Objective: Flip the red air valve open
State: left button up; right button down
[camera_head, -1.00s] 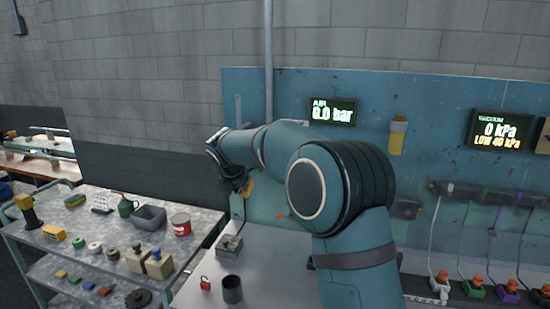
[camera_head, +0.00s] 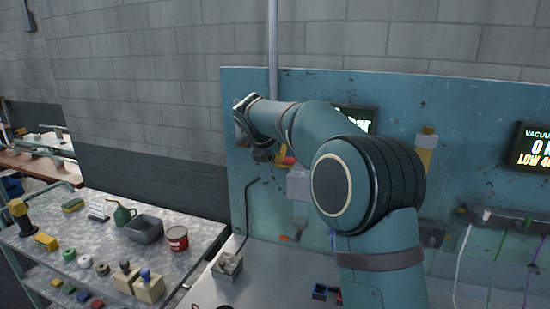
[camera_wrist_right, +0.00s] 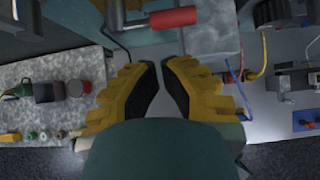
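The red valve handle (camera_wrist_right: 173,19) is a red cylinder lying roughly crosswise at the top of the right wrist view, beside grey metal fittings. In the head view, a small red piece (camera_head: 287,160) shows by my right gripper (camera_head: 264,156), in front of the blue panel. My right gripper also shows in the wrist view (camera_wrist_right: 159,63). Its yellow fingers with dark pads point toward the handle, apart from it in that picture. A narrow gap shows between the fingertips, with nothing held. My arm hides much of the valve's surroundings. My left gripper is out of view.
The blue panel (camera_head: 345,85) carries the air display (camera_head: 358,117), partly hidden by my arm, and a vacuum display (camera_head: 532,147). A grey block (camera_head: 228,266) sits on the bench below. A cart (camera_head: 95,240) with several items stands left.

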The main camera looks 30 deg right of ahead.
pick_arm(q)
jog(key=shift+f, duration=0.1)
pick_arm(e)
jog(key=x, duration=0.8)
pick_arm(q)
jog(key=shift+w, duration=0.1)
pick_arm(e)
jog(key=shift+d, duration=0.1)
